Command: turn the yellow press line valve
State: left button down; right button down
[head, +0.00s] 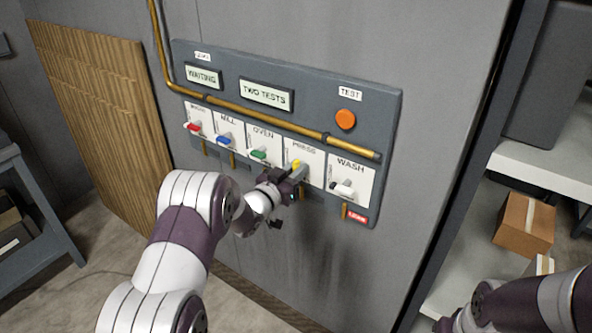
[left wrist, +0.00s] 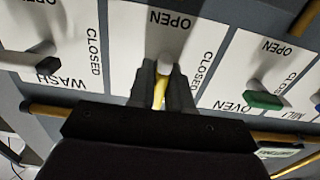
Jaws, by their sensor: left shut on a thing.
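The yellow press line valve (head: 296,164) is on the PRESS plate of the wall panel, between the OVEN and WASH plates. My left gripper (head: 291,173) is at this valve, with its fingers around the yellow handle. In the left wrist view the yellow handle (left wrist: 159,92) shows between the two dark fingers (left wrist: 163,84), which are shut on it. The handle's end lies near the OPEN word on its plate, with CLOSED to one side. My right gripper is not in view; only part of my right arm shows at the lower right.
The panel (head: 384,110) also carries a red valve (head: 192,127), a blue valve (head: 224,140), a green valve (head: 258,154) and a white WASH valve (head: 341,188). Above are an orange TEST button (head: 346,119) and a display reading TWO TESTS (head: 266,95). A brass pipe (head: 270,119) crosses the panel.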

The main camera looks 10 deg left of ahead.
pick_arm(q)
jog(key=shift+f, duration=0.1)
jog(key=c, duration=1.2)
grip_release()
jog(key=shift+o, duration=0.2)
jog(key=b+v, duration=0.1)
jog(key=v, duration=1.1)
jog(key=shift+s, duration=0.35)
jog(key=shift+a, duration=0.1)
